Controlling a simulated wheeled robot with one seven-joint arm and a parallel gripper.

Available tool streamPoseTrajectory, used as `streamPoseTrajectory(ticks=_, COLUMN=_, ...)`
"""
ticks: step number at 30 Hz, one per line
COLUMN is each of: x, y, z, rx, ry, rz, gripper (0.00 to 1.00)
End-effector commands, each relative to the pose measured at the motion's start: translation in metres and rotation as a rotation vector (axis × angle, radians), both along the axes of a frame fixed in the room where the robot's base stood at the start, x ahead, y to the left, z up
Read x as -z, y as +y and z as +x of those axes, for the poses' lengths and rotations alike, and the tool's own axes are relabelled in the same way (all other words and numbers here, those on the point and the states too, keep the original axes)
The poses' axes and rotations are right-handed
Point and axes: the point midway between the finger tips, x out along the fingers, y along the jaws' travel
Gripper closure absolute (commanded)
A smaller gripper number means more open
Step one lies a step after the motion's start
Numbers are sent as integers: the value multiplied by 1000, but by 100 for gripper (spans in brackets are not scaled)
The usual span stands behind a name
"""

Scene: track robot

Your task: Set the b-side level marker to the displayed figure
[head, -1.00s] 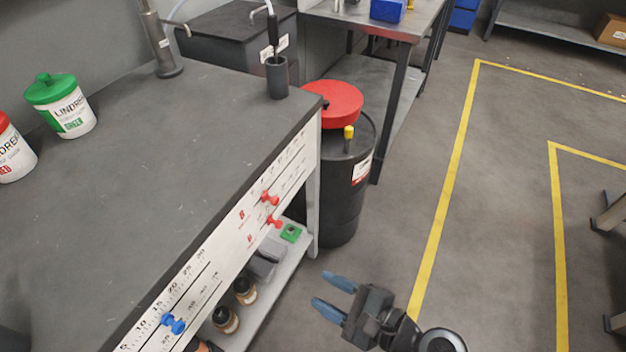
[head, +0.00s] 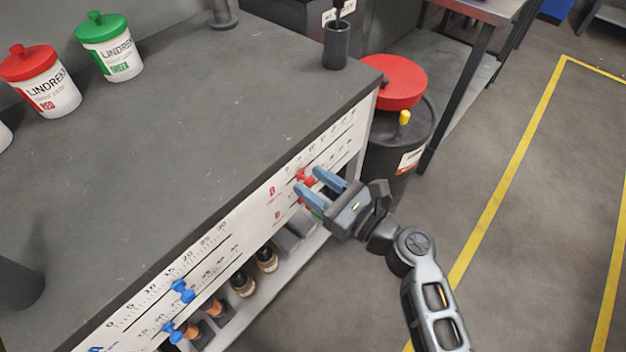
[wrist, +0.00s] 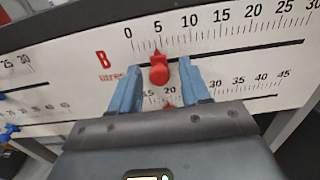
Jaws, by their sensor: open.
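The B scale panel (wrist: 220,30) is white with a red letter B and runs along the bench's front face. Its upper red marker (wrist: 158,70) has its pointer at about 5 on the upper scale; it also shows in the head view (head: 304,175). A lower red marker (wrist: 168,105) is mostly hidden behind my gripper, near 20 on the lower scale. My gripper (head: 308,180) is open, with its two blue fingers on either side of the upper red marker in the wrist view. I cannot tell whether they touch it. No displayed figure is readable.
Two blue markers (head: 181,291) sit on the left scale panel. Bottles (head: 266,259) stand on the shelf below. A black drum (head: 402,150) with a red lid stands beyond the bench's right end. Lidded tubs (head: 108,47) are on the bench top. The floor at right is clear.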

Motion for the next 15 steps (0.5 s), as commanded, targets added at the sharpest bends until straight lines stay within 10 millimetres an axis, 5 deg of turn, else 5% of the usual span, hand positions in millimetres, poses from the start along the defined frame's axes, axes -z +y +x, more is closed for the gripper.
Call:
streamPoseTrajectory(ticks=11, x=0, y=7, z=6, rx=2, ry=0, rz=-1, gripper=53)
streamPoseTrajectory(ticks=15, x=0, y=7, z=6, rx=2, ry=0, rz=-1, gripper=64)
